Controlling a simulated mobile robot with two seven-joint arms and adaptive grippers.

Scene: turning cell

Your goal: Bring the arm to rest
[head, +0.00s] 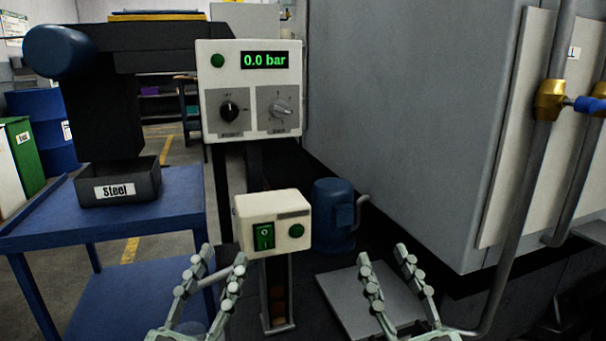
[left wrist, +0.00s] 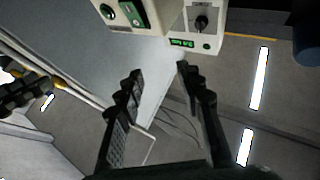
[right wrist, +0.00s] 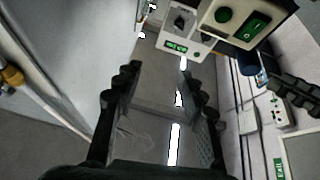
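My left gripper (head: 223,256) is open and empty, low in the head view, just left of the small switch box. Its two fingers stand apart with nothing between them in the left wrist view (left wrist: 160,72). My right gripper (head: 383,256) is open and empty, to the right of the switch box, in front of a grey plate. Its fingers are also apart in the right wrist view (right wrist: 160,72). Both grippers point upward and forward, and neither appears to touch anything.
The switch box (head: 272,222) with a green rocker stands between my grippers on a post. Behind it is a panel (head: 250,92) reading 0.0 bar. A blue cart (head: 170,205) holds a bin labelled Steel (head: 120,187). A large grey cabinet (head: 410,120) and pipes (head: 530,180) fill the right.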

